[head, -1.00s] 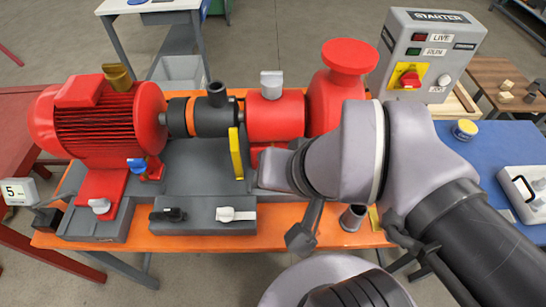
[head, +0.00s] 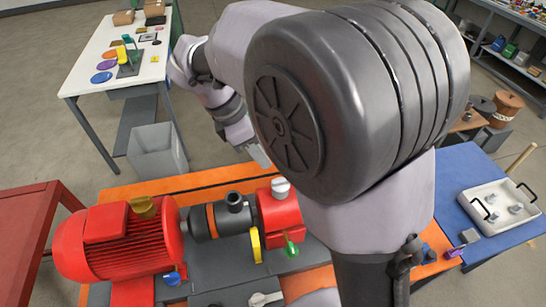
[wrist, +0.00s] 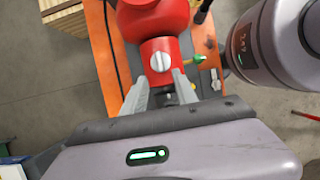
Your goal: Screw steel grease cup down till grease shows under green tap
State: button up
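The steel grease cup (head: 281,187) stands upright on the red bearing housing (head: 275,217). In the wrist view the cup (wrist: 160,62) appears as a pale round cap with a raised bar across it. The green tap (head: 291,248) is on the near side of the housing; in the wrist view it shows to the right of the cup (wrist: 198,59). My gripper (wrist: 160,76) is open, its two grey fingers spread apart with the cup lined up between or just beyond the tips. Contact cannot be told. No grease is visible under the tap.
The red motor (head: 110,240) and dark coupling (head: 208,222) lie left of the housing, with a yellow lever (head: 255,245) between. A blue table (head: 475,165) with a white tray (head: 500,207) stands right. My arm hides the skid's right part. A grey bin (head: 157,152) stands behind.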

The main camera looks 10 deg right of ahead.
aim_at(278, 180)
jog(key=b+x, duration=0.3)
jog(key=x, duration=0.9)
jog(key=shift+a, duration=0.15)
grip_shut()
